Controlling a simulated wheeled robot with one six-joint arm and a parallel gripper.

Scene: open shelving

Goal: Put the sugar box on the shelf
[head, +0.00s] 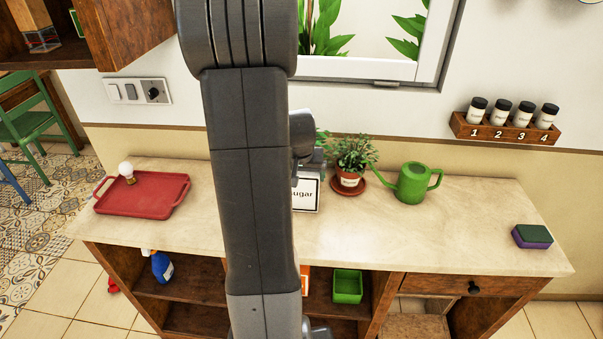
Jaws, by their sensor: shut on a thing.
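The white sugar box (307,196), with a black border and the letters "ugar" showing, is at the middle of the countertop, partly hidden behind my arm. My gripper (312,163) is at the top of the box and shut on it; the fingers are mostly hidden. I cannot tell whether the box touches the counter. Open wooden shelves (190,318) lie under the counter. A wooden wall shelf (60,52) hangs at the upper left, with a box in it.
On the counter (440,245) are a red tray (166,207) with a light bulb, a potted plant (352,160), a green watering can (412,186) and a sponge (532,236). A spray bottle (162,267) and green bin (347,286) occupy the lower shelves.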

